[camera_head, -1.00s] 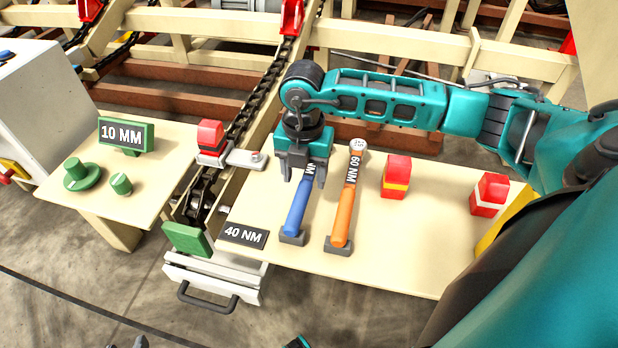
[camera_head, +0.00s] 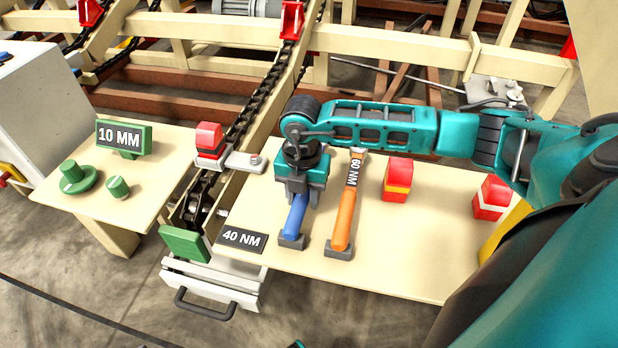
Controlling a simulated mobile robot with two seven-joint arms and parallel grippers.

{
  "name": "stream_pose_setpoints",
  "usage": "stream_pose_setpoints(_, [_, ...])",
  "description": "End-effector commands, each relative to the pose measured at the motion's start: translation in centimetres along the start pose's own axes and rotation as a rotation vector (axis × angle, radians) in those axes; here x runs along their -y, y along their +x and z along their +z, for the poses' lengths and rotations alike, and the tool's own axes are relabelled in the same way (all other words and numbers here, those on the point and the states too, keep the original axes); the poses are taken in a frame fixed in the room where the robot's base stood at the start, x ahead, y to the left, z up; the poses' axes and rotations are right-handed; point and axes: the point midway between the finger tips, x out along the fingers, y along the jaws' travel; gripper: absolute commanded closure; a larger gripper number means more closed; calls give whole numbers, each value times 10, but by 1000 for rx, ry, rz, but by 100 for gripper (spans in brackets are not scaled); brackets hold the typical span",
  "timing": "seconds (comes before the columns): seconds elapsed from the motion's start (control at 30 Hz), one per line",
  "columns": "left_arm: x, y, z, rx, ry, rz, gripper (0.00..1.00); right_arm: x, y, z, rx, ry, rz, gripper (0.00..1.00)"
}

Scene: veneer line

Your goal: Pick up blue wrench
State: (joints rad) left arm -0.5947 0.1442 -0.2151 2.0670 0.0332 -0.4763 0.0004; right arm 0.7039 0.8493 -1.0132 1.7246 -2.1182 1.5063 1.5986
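The blue wrench (camera_head: 294,221) lies on the right cream table, its grey end block toward the front edge. My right gripper (camera_head: 302,197) points down over its upper part, with the fingers low around or beside the handle. The gripper hides the upper half of the wrench and its label. I cannot tell whether the fingers touch or squeeze the handle. The orange wrench (camera_head: 345,215), marked 60 NM, lies just to the right. My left gripper is not in view.
A 40 NM sign (camera_head: 241,239) lies left of the blue wrench. Red-and-yellow blocks (camera_head: 397,180) and red-and-white blocks (camera_head: 491,198) stand to the right. The left table (camera_head: 150,190) holds green parts and a 10 MM sign (camera_head: 124,137). The table front right of the orange wrench is clear.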

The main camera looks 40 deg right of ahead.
Motion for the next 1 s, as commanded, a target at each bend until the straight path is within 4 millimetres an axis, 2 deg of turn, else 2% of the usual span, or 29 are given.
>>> stream_pose_setpoints(0.07, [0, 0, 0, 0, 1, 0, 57, 0, 0, 0, 0, 0, 0, 68])
stream_pose_setpoints(0.4, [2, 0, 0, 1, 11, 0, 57, 0, 0, 0, 0, 0, 0, 100])
stream_pose_setpoints(0.83, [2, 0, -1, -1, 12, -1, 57, -1, -2, 1, 2, 0, 3, 100])
stream_pose_setpoints(1.0, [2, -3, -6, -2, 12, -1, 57, -1, -19, 1, 4, 0, 5, 100])
